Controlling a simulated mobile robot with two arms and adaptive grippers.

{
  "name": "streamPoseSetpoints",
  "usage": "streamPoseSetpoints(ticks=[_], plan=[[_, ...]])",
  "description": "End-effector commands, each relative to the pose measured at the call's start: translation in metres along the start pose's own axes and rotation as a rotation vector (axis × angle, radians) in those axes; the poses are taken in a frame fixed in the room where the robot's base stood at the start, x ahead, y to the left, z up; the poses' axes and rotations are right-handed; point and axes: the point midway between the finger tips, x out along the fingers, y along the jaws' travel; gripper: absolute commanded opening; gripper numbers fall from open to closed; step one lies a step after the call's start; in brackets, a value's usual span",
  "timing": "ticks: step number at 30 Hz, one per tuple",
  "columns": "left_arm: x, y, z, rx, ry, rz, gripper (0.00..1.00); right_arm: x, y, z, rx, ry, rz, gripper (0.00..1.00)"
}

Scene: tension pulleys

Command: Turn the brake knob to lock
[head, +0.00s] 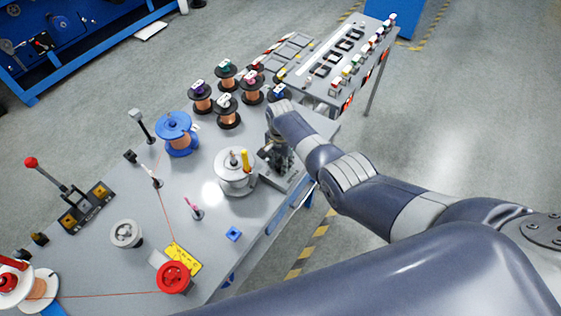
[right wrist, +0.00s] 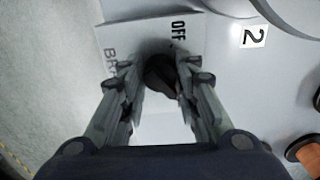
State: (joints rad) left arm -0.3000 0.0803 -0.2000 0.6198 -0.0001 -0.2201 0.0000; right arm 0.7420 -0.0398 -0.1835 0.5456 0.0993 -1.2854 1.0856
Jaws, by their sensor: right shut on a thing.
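The brake knob (right wrist: 160,72) is dark and round, and stands on a light plate (right wrist: 128,38) lettered "OFF" and "BR…", the rest hidden. My right gripper (right wrist: 158,92) is shut on the knob, with one finger on each side. The knob's pointer direction cannot be told. In the head view my right gripper (head: 276,158) reaches down over the grey brake box (head: 284,182) at the table's right edge, and the knob is hidden there. My left gripper is not in view.
A silver drum (head: 234,182) with a yellow peg stands just left of the gripper. Several copper wire spools (head: 228,112) stand behind it.

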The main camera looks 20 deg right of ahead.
Motion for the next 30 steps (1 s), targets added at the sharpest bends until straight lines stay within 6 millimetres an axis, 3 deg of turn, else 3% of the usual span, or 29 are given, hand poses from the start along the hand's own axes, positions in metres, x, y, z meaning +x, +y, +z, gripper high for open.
streamPoseSetpoints(ticks=[23,24,26,30], plan=[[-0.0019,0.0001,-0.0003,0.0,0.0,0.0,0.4,-0.0006,-0.0005,-0.0008,0.105,0.002,-0.002,0.06],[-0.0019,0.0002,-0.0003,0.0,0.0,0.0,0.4,-0.0006,-0.0006,-0.0009,0.105,0.002,-0.002,0.34],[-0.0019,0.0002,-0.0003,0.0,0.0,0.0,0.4,-0.0006,-0.0005,-0.0009,0.104,0.002,-0.002,0.47],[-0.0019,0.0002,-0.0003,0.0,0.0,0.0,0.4,-0.0005,-0.0004,-0.0007,0.104,0.001,-0.001,0.5]])
